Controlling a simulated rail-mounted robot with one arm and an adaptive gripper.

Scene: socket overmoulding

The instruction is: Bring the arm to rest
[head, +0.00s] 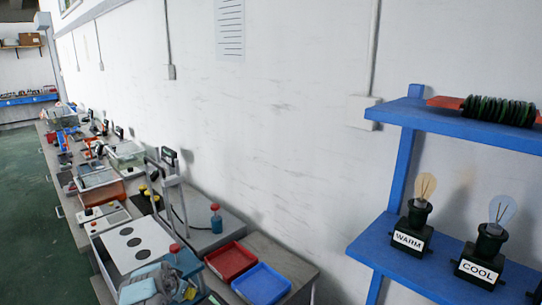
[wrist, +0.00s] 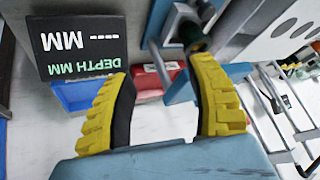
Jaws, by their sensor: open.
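My gripper (wrist: 160,68) shows in the wrist view with its two yellow ribbed fingers spread wide. Nothing is held between them. Beyond the gap lie a red tray (wrist: 150,80) and a blue metal part (wrist: 183,88). A dark green rounded part (wrist: 194,38) is close to the right fingertip; whether they touch I cannot tell. A black display (wrist: 85,45) reading "DEPTH MM" appears upside down beside the left finger. In the head view I cannot clearly make out my gripper among the grey-blue parts at the bottom edge.
In the head view a red tray (head: 231,260) and a blue tray (head: 262,283) sit on the bench. A white panel with three dark circles (head: 132,254) lies left. A blue shelf (head: 405,168) at right bears WARM (head: 411,241) and COOL (head: 480,268) lamps. Green floor is clear.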

